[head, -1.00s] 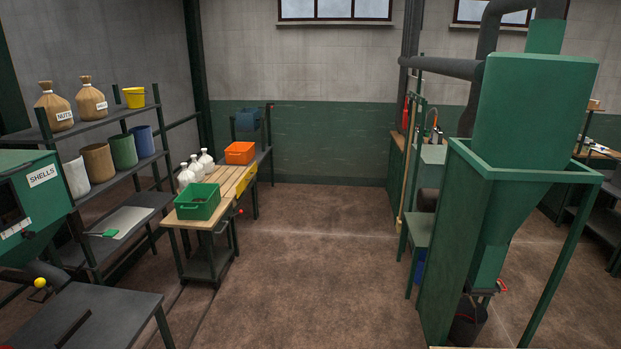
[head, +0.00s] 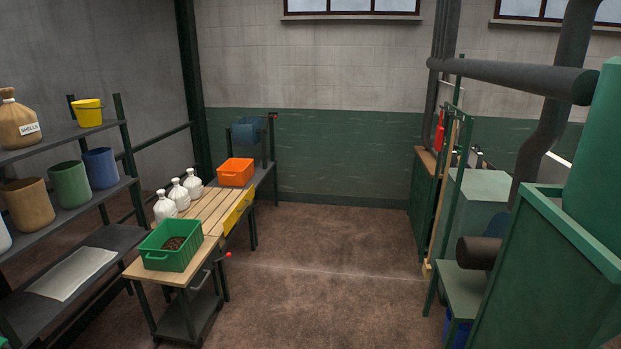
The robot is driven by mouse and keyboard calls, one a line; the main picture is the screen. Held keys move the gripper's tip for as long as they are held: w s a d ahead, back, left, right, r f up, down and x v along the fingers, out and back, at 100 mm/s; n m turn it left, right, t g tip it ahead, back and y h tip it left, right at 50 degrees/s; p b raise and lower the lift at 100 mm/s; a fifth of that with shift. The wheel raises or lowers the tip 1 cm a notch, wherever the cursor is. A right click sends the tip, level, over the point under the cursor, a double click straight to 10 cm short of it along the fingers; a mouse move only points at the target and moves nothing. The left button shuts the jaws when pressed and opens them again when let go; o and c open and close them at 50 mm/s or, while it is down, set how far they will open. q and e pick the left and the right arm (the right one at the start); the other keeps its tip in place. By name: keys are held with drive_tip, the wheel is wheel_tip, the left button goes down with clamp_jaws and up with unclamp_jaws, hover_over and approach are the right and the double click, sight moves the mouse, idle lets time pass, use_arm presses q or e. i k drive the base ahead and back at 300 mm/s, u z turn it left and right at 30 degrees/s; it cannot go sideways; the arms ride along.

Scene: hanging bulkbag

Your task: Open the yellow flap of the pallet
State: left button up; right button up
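A slatted wooden pallet (head: 204,209) lies on the bench at left of centre. A yellow flap (head: 236,212) hangs upright along its right side, facing the aisle. Several white sacks (head: 178,196) stand along the pallet's left side, and an orange crate (head: 236,172) sits at its far end. A green crate (head: 171,259) with dark contents stands on the wooden cart top at the near end. Neither of my grippers shows in the head view.
A shelf rack with several buckets (head: 68,185) stands at left. Green machinery (head: 550,265) and a grey pipe (head: 510,76) fill the right side. The brown floor (head: 320,290) between bench and machinery is clear. A red-tipped lever (head: 228,254) sticks out beside the cart.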

sight(232, 219)
drive_tip(key=u, duration=0.2)
drive_tip(key=i, duration=1.95)
drive_tip(key=u, duration=0.85)
drive_tip(key=i, duration=2.4)
drive_tip(key=u, duration=0.45)
